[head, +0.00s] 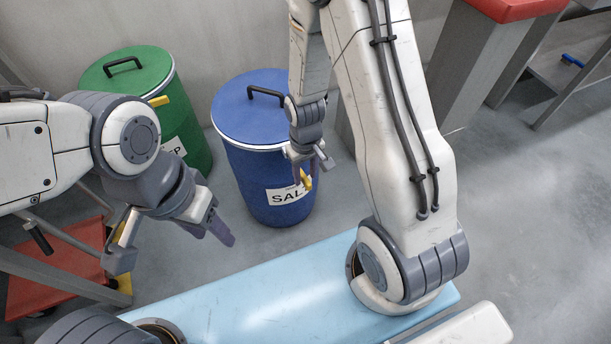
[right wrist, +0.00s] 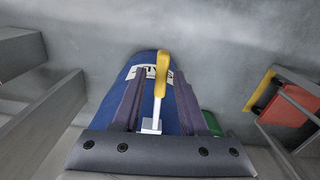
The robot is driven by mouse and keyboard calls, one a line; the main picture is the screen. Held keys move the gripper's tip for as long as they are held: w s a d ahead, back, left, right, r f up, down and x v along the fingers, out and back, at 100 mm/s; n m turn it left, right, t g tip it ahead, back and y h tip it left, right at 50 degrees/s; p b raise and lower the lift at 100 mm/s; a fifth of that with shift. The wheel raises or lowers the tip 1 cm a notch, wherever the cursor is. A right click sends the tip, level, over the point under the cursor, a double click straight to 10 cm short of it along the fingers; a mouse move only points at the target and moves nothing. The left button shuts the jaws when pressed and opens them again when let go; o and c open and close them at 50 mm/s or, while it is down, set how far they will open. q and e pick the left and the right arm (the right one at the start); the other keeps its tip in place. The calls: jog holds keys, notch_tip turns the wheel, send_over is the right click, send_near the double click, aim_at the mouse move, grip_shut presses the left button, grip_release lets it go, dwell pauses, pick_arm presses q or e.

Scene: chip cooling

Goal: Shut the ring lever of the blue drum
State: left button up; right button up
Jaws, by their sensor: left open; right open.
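The blue drum (head: 240,165) stands upright on the floor in the middle of the head view, with a blue lid, a black handle and a white label partly hidden by my right gripper. Its yellow-gripped ring lever (head: 307,180) shows at the drum's right front side. In the right wrist view the lever (right wrist: 161,75) lies between my two fingers, its pale shank toward the palm. My right gripper (head: 311,168) is open around the lever; I cannot tell whether either finger touches it. My left gripper (head: 172,247) is open and empty, left of and nearer than the drum.
A green drum (head: 190,130) with its own yellow lever (head: 158,101) stands left of the blue one. A red cart (head: 60,275) is at the lower left. A grey bench with a red top (head: 515,8) stands at the upper right. Floor at right is clear.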

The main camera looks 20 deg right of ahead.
jog(key=shift+f, duration=0.3)
grip_shut()
dwell(1.3)
